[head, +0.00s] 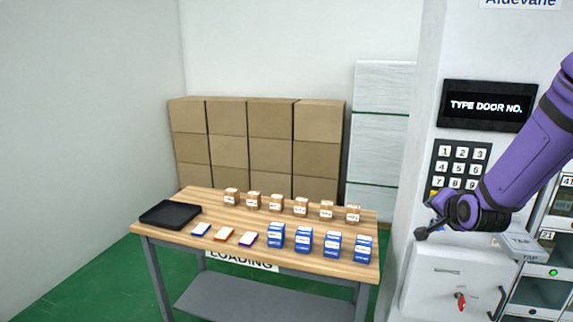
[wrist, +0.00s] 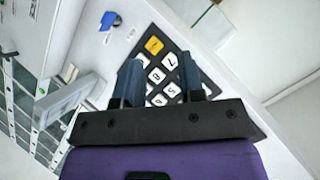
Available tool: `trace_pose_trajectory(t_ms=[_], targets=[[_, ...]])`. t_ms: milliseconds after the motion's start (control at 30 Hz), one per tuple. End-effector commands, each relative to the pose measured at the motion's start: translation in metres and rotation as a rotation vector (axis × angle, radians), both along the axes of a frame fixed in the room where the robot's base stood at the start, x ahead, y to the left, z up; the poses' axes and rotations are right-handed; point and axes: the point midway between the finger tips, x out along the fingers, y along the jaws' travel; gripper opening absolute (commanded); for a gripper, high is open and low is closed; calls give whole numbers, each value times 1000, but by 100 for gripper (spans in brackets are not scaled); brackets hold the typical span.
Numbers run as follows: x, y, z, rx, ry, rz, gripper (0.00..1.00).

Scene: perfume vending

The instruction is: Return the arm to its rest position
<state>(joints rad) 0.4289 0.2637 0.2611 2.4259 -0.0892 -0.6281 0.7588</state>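My purple arm reaches in from the right in the head view, and my gripper (head: 429,222) is in front of the vending machine, just below the keypad (head: 459,164). In the wrist view my gripper (wrist: 160,82) has its two dark fingers apart, with the keypad (wrist: 168,75) showing between and beyond them. Nothing is held between the fingers. The gripper's fingers are small in the head view, and I cannot tell there whether they touch the machine.
A wooden table (head: 215,235) holds a black tray (head: 170,214), flat cards, blue boxes (head: 304,240) and small brown boxes. Cartons (head: 250,145) are stacked behind. A display (head: 487,106) reads "TYPE DOOR NO.". A card reader labelled TAP (head: 522,243) juts out below my arm.

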Motion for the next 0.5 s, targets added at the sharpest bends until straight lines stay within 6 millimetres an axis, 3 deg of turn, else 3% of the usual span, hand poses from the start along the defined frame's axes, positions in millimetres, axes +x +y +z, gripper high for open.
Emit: trace_pose_trajectory(t_ms=[33, 267, 500], targets=[[-7, 6, 14, -39, 22, 21, 36], [-49, 28, 58, -201, 164, 115, 36], [-108, 49, 99, -335, 303, 218, 36]])
